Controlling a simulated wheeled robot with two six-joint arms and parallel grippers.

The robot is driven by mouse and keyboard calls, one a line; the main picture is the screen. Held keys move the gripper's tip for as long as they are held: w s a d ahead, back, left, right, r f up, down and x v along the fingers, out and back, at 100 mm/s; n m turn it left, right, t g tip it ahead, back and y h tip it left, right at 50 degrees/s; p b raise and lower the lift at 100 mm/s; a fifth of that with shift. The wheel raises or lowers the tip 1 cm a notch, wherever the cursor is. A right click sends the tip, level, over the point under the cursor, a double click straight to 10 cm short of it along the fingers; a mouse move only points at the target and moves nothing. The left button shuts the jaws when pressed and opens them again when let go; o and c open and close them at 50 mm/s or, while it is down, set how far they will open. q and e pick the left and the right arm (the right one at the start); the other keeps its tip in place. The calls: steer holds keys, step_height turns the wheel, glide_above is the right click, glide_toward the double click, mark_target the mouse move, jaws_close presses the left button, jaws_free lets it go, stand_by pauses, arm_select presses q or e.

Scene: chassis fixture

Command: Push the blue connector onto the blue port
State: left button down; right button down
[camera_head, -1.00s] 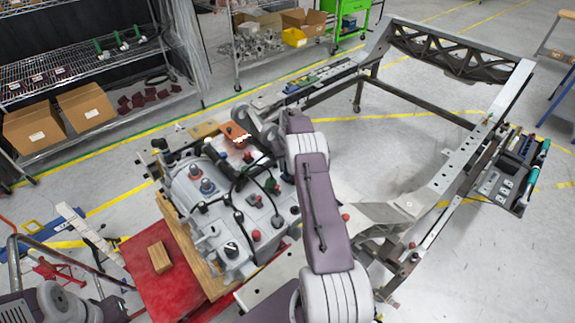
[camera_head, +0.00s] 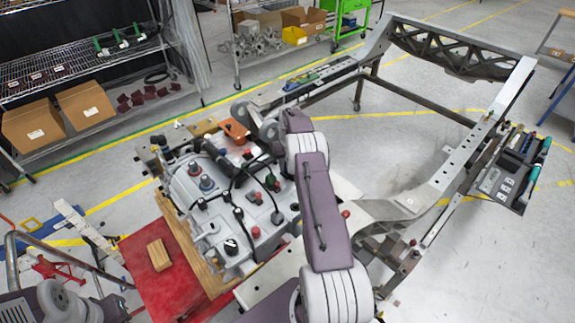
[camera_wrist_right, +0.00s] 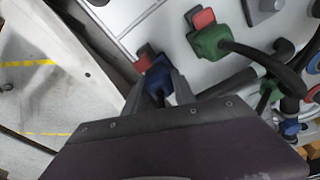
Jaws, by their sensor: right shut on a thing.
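The blue connector (camera_wrist_right: 158,78) is between the fingers of my right gripper (camera_wrist_right: 155,88) in the right wrist view. The gripper is shut on it. A red tab (camera_wrist_right: 142,60) shows just beyond the connector, at the edge of the pale grey unit. The blue port cannot be made out; the connector and fingers cover that spot, so I cannot tell whether the connector is seated. In the head view my right forearm crosses the middle and hides the fingertips. Parts of my left arm show at the bottom left, without its fingers.
A green connector (camera_wrist_right: 212,42) with a red tab and black cable is close to the right of my gripper. The grey unit (camera_head: 222,215) carries several cables and caps. The metal chassis frame (camera_head: 450,165) stands right; a red table (camera_head: 150,290) stands front left.

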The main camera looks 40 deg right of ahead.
steer(key=shift+f, duration=0.3)
steer(key=c, duration=0.9)
jaws_free()
steer(key=shift+c, duration=0.2)
steer(key=shift+r, duration=0.1)
step_height(320, 180, up, 6)
steer(key=p, duration=0.3)
steer(key=shift+p, duration=0.4)
